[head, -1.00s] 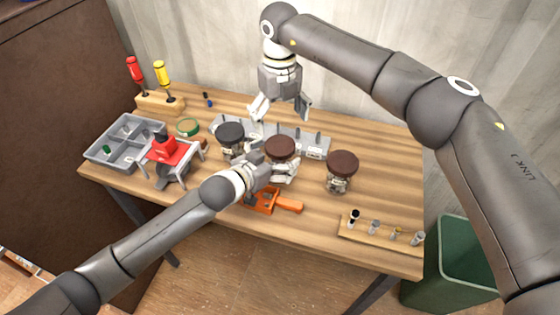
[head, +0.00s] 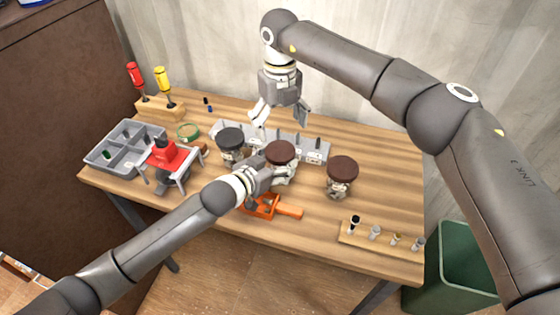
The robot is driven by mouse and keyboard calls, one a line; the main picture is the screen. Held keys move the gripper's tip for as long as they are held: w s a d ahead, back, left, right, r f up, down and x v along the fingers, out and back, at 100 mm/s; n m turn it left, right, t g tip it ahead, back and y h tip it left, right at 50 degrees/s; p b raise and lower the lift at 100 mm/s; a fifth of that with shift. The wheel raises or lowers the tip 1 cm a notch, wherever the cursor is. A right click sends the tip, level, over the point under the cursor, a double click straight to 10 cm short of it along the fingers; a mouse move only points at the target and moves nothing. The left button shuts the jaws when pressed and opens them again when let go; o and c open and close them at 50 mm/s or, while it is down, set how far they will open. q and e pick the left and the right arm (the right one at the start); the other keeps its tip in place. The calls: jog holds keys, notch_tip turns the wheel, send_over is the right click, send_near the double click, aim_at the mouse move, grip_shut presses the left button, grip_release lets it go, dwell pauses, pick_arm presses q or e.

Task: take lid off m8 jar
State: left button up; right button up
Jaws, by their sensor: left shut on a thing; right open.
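Three clear jars stand in a row on the wooden table. The middle jar (head: 284,174) has a brown lid (head: 280,152), the right jar (head: 338,188) also has a brown lid, and the left jar (head: 231,153) has a black one. Any labels are too small to read, so I cannot tell which is m8. My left gripper (head: 277,174) is shut on the middle jar's body, below its lid, and partly hides it. My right gripper (head: 281,119) is open and empty, pointing down above and behind the middle jar. All three lids are on.
A grey rack (head: 316,150) stands behind the jars. A red device (head: 166,154), grey tray (head: 98,157) and screwdriver stand (head: 160,109) are left. A wooden strip with small vials (head: 350,238) lies front right. Table right of the jars is clear.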

aim_at(280, 150)
pick_arm(q)
jog(key=shift+c, duration=1.1)
pick_arm(e)
jog(key=m, duration=0.5)
jog(key=shift+a, duration=0.3)
jog(key=m, duration=0.3)
jog(key=shift+a+r, duration=0.1)
jog(key=m, duration=0.4)
jog(key=shift+m, duration=0.4)
jog(key=m, duration=0.3)
jog(key=shift+r, duration=0.1)
jog(key=m, duration=0.4)
jog(key=shift+m, duration=0.4)
jog(key=m, duration=1)
jog(key=shift+d+f, duration=0.2)
jog(key=shift+d, duration=0.15)
jog(key=shift+f+m, duration=0.25)
jog(key=shift+m, duration=0.25)
notch_tip(280, 150, down, 8)
jog(key=shift+r, duration=0.2)
